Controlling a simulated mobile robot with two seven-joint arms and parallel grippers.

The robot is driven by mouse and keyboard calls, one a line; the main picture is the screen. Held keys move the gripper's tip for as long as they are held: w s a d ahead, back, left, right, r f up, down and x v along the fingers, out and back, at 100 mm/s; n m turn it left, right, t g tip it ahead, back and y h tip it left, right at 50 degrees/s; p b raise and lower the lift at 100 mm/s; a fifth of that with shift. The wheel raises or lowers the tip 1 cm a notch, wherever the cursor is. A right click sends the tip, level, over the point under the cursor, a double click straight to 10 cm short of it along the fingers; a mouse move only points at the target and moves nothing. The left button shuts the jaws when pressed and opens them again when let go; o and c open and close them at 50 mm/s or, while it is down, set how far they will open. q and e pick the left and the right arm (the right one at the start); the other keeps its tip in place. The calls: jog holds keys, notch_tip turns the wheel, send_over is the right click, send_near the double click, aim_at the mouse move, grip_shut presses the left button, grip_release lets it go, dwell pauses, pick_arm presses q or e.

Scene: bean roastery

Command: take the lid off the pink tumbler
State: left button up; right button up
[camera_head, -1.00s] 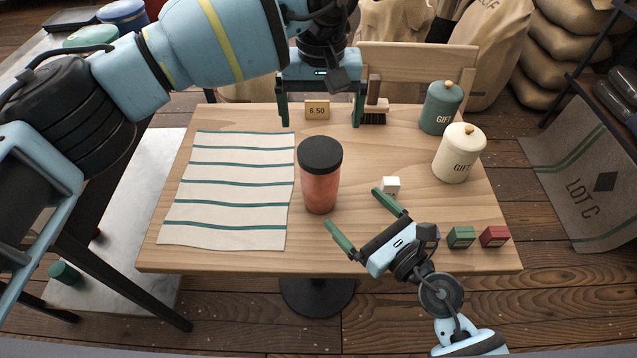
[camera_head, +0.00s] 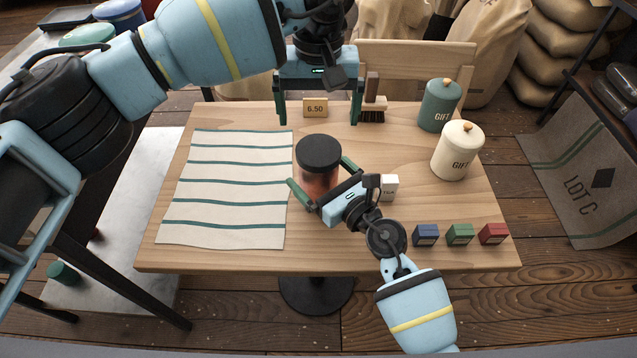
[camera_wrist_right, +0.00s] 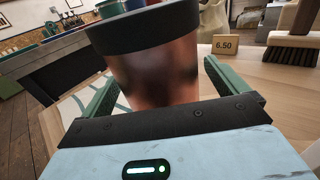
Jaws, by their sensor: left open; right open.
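The pink tumbler (camera_head: 317,182) stands upright on the wooden table, with its black lid (camera_head: 319,151) on top. My right gripper (camera_head: 319,172) is open, with one finger on each side of the tumbler's body, below the lid. In the right wrist view the tumbler body (camera_wrist_right: 155,75) is between the two green fingers, and the lid (camera_wrist_right: 145,27) is above them. I cannot tell whether the fingers touch it. My left gripper (camera_head: 318,120) is open and empty, pointing down at the table's far side, behind the tumbler.
A striped cloth (camera_head: 230,195) lies left of the tumbler. A price sign (camera_head: 315,107), brush (camera_head: 373,112), green canister (camera_head: 439,106) and cream canister (camera_head: 457,152) stand behind and right. A white box (camera_head: 390,186) is close to my right gripper. Small blue (camera_head: 425,235), green (camera_head: 459,234) and red (camera_head: 493,234) boxes line the front right.

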aim_at(319, 149)
jog(key=c, duration=1.8)
pick_arm(q)
jog(key=shift+n, duration=0.4)
pick_arm(e)
jog(key=shift+c, duration=0.8)
pick_arm(q)
jog(key=n, duration=0.3)
jog(key=shift+n, duration=0.4)
jog(key=shift+f, duration=4)
